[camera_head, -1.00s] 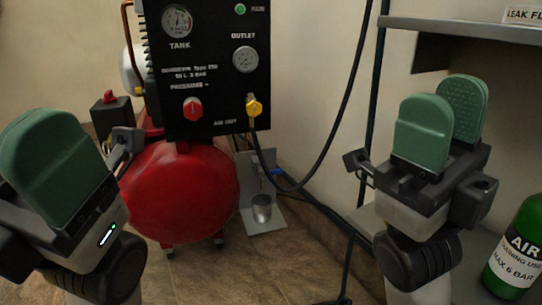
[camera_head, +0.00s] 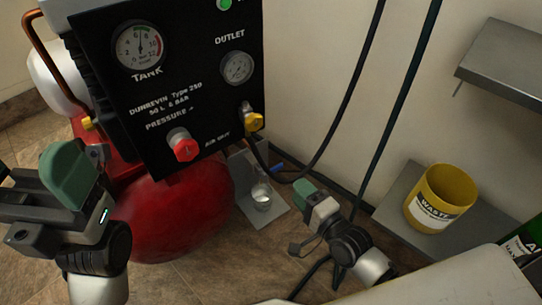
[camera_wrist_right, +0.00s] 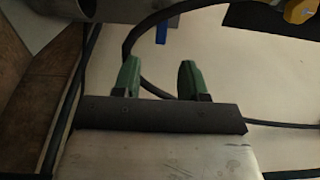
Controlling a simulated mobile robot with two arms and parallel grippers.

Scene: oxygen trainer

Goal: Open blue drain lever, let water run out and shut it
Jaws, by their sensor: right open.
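The blue drain lever (camera_head: 278,168) shows small beside the red tank (camera_head: 180,215), above a metal cup (camera_head: 262,198). In the right wrist view the blue lever (camera_wrist_right: 161,32) points down, beyond the gap between my fingertips and apart from them. My right gripper (camera_head: 304,190) is low, to the right of the cup and lever. Its two green fingers (camera_wrist_right: 158,70) are open and empty in the right wrist view. My left gripper (camera_head: 68,175) is in front of the tank's left side; its finger gap is hidden. Whether water runs cannot be told.
A black panel (camera_head: 170,105) with gauges, a red knob (camera_head: 183,146) and a yellow knob (camera_head: 253,120) overhangs the tank. Black hoses (camera_head: 350,95) hang beside the lever. A yellow waste bucket (camera_head: 440,198) stands on the lower shelf at right. The cup stands on a grey plate (camera_head: 265,219).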

